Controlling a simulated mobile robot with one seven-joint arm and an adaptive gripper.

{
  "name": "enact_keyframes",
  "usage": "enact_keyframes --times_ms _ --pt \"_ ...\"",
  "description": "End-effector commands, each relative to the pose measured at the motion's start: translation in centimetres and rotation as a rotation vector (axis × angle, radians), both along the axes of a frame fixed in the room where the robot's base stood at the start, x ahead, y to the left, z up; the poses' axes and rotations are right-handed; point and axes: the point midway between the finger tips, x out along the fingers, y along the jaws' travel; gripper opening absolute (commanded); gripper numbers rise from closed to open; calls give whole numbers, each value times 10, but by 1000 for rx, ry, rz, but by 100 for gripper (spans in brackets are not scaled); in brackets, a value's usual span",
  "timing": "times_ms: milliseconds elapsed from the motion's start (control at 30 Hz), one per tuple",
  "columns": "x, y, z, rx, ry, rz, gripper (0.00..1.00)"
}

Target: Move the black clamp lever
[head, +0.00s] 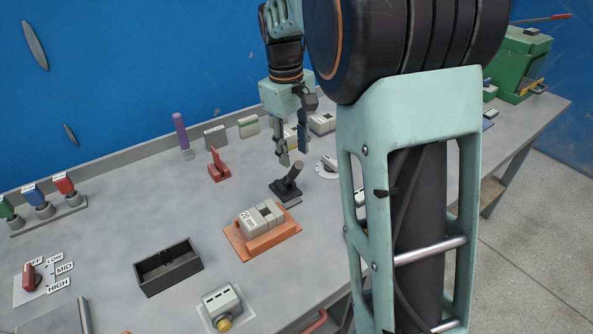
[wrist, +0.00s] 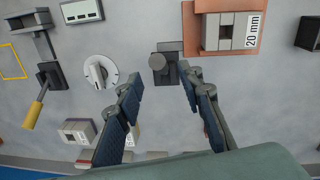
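The black clamp lever (head: 289,182) stands on a dark base on the grey bench, its short handle tilted up to the right in the head view. In the wrist view the lever (wrist: 159,63) is seen from above, its round knob near the top centre. My gripper (head: 293,156) points down above the lever and is apart from it. In the wrist view the two fingers of my gripper (wrist: 163,78) are spread wide with nothing between the pads, and the knob lies in line with the gap between the tips.
Close to the lever are an orange tray (head: 282,236) holding grey "20 mm" blocks, a white dial (head: 327,167) and a red clamp (head: 218,169). A purple-handled upright (head: 181,133) stands farther back. An empty black box (head: 168,268) sits in front. Bare bench lies left of the lever.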

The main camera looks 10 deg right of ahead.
Motion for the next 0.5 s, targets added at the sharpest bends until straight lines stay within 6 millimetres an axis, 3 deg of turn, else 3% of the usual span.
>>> enact_keyframes --times_ms 200,500 --pt "1 -3 -43 0 2 1 34" --pt "4 -6 -67 0 -1 1 34"
